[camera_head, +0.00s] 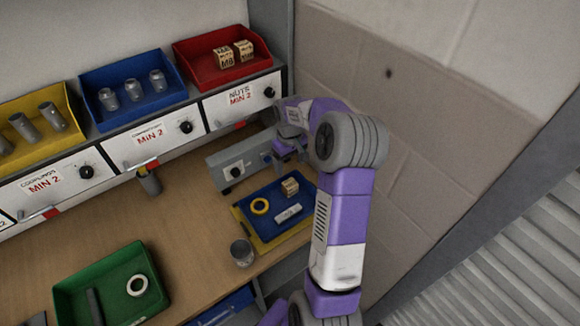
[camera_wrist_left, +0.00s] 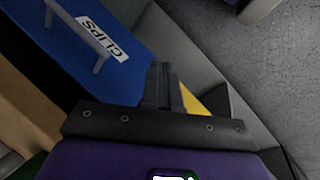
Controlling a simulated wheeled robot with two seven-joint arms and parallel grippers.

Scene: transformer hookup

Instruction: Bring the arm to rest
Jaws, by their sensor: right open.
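My right arm, purple and grey, reaches up the right side of the head view. My right gripper (camera_head: 284,150) is at the far right of the bench, in front of the nuts drawer and by a grey box with a black knob (camera_head: 234,172). It is open, and I see nothing held in it; its fingertips are small and partly hidden. My left gripper (camera_wrist_left: 164,85) shows only in the left wrist view, with its dark fingers together and nothing visible between them. A blue surface labelled CLIPS (camera_wrist_left: 103,38) lies beyond it.
A blue tray on a yellow base (camera_head: 248,232) holds a wooden block, a yellow ring and a white piece. A metal cup (camera_head: 242,252) stands beside it. A green tray (camera_head: 68,291) sits front left. Yellow, blue (camera_head: 178,96) and red (camera_head: 192,75) bins line the shelf. The bench middle is clear.

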